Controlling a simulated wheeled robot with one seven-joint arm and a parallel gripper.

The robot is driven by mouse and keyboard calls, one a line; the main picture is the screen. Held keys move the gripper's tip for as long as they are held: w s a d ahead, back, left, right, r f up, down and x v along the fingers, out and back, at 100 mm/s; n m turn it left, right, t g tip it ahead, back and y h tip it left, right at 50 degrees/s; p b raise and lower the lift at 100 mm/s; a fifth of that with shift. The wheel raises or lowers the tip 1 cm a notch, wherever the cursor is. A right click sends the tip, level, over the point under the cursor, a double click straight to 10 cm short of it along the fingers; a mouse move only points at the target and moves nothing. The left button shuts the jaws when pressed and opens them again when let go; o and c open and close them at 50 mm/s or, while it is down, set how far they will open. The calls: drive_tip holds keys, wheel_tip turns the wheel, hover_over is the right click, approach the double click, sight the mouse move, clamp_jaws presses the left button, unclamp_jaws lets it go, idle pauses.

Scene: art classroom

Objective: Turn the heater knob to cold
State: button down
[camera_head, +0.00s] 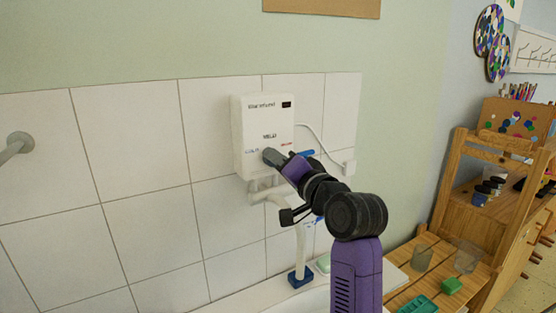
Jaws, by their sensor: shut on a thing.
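The heater (248,120) is a white box on the tiled wall, with a small dark display at its upper right. A blue label and a red label show low on its front. My gripper (273,157) reaches to the lower middle of that front, between the two labels. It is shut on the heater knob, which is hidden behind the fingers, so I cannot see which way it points.
White pipes and a tap (301,250) run below the heater above a sink. A wooden bench (405,291) with clear cups and green items stands at the lower right. A wooden shelf (458,190) is farther right. The wall to the left is clear apart from a grey fixture (19,143).

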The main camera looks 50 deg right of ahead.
drive_tip(key=shift+f+n, duration=0.15)
drive_tip(key=shift+n, duration=0.95)
drive_tip(key=c, duration=0.9)
unclamp_jaws()
drive_tip(key=b+v, duration=0.1)
drive_tip(key=v, duration=0.7)
drive_tip(key=shift+w, duration=0.1)
